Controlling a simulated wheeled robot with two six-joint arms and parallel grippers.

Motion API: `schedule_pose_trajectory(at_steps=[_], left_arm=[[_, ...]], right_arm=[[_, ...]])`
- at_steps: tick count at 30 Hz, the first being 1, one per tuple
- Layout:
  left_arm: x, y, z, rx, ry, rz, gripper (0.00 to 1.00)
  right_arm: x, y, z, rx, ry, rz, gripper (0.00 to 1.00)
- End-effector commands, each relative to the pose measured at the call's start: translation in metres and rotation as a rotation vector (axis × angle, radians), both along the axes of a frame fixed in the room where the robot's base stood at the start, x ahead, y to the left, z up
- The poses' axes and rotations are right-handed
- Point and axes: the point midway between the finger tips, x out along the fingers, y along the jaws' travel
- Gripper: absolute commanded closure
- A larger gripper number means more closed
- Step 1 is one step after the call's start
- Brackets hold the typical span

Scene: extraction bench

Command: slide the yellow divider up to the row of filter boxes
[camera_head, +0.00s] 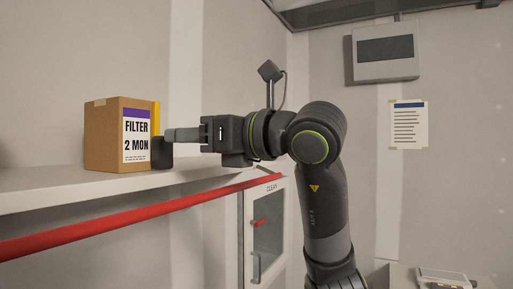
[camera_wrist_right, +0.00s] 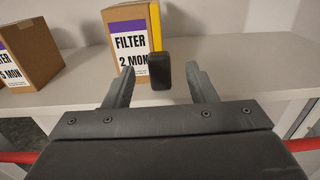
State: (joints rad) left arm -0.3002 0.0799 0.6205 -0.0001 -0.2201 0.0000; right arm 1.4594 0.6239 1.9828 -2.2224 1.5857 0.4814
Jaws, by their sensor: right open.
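The yellow divider (camera_head: 156,116) stands upright against the right side of a brown filter box (camera_head: 103,135) marked "FILTER 2 MON"; I see no clear gap between them. In the right wrist view the divider (camera_wrist_right: 155,27) shows as a narrow yellow strip beside that box (camera_wrist_right: 115,53). A black block (camera_head: 162,154) sits at the divider's lower front. My right gripper (camera_head: 170,136) is open, with its fingers pointing at the divider. In the right wrist view the black block (camera_wrist_right: 159,70) appears between the two fingertips, apart from both. My left gripper is out of view.
Another filter box (camera_wrist_right: 31,52) stands to the left on the white shelf (camera_head: 60,183). A red rail (camera_head: 140,217) runs along the shelf front. The shelf right of the divider is clear. A glass-fronted cabinet (camera_head: 266,235) stands below right.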

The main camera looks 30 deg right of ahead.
Motion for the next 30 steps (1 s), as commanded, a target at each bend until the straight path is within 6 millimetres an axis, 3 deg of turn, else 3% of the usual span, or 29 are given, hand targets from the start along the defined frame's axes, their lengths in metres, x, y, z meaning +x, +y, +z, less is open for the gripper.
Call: schedule_pose_trajectory(at_steps=[1, 18, 30], left_arm=[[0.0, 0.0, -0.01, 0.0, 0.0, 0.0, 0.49], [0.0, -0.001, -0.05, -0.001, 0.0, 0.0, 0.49], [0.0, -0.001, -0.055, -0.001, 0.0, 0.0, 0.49]], right_arm=[[-0.009, -0.007, -0.004, -0.003, -0.005, -0.005, 0.49], [-0.088, -0.059, -0.003, 0.0, -0.001, -0.004, 0.49], [-0.104, -0.069, -0.001, 0.0, 0.001, 0.001, 0.49]])
